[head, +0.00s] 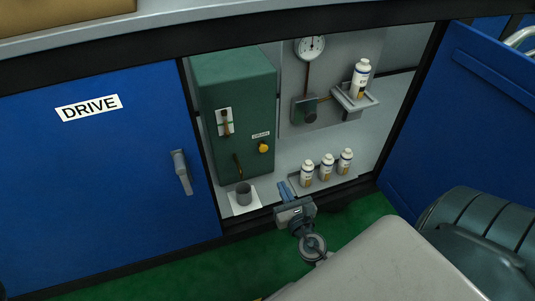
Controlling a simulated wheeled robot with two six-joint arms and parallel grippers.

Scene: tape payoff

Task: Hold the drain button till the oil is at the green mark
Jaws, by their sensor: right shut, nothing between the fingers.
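The green oil tank (222,82) stands inside the open cabinet. A yellow button (263,148) sits on its front under a small label (261,135) that appears to read DRAIN. A sight glass (225,122) on a white plate is at the tank's left; it looks brownish, but the oil level and any green mark are too small to make out. A brown spout (238,166) points down above a grey cup (244,194). My right gripper (285,188) is shut and empty, below and right of the button, apart from it. My left gripper is out of view.
Several white bottles stand about: a row on a low tray (295,187) just right of my right gripper, one on a bracket shelf (371,103). A dial gauge (311,47) is above. A blue DRIVE door (90,190) is left, an open blue door (470,110) right.

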